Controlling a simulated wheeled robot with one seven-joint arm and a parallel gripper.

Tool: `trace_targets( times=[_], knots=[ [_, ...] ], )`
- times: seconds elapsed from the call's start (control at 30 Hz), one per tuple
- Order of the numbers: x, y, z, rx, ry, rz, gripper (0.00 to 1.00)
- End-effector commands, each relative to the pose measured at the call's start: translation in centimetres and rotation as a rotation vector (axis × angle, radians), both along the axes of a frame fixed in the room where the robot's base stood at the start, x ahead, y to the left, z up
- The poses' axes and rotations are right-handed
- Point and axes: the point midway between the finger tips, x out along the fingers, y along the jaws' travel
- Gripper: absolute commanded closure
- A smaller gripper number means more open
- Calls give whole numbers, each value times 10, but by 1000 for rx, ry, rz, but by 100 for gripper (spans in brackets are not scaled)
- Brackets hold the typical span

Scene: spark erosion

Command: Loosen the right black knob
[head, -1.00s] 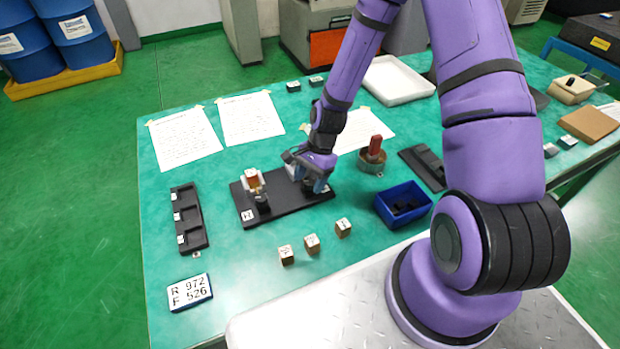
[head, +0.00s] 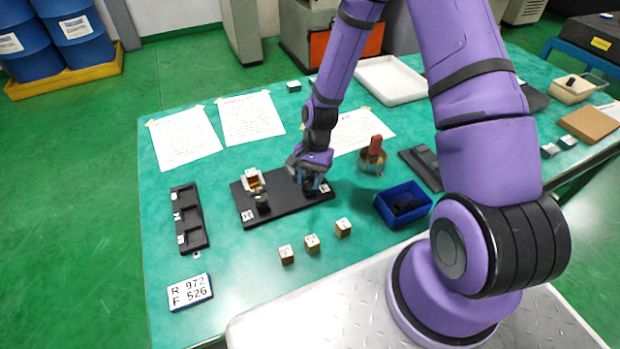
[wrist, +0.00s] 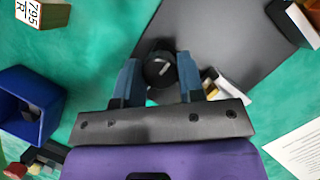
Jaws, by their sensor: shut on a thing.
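The right black knob (wrist: 160,70) shows in the wrist view as a round dark cap with a white mark. My gripper (wrist: 158,76) has its two blue fingers on opposite sides of the knob and is shut on it. In the head view my gripper (head: 309,184) points down at the right end of the black base plate (head: 283,208) and mostly hides the knob. A left holder with a white and brown block (head: 253,180) stands on the plate's left end.
Several small labelled cubes (head: 312,243) lie in front of the plate. A blue bin (head: 403,218) with dark pieces and a round holder with a red piece (head: 375,153) stand to the right. A black slotted tray (head: 188,235) lies to the left.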

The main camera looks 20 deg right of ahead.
Motion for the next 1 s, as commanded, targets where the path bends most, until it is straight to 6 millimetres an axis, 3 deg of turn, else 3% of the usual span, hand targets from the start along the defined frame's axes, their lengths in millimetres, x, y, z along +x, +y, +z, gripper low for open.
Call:
trace_targets(
  times=[1.0],
  knots=[
    [2, 4, 1, -2, -2, 970, 88]
  ],
)
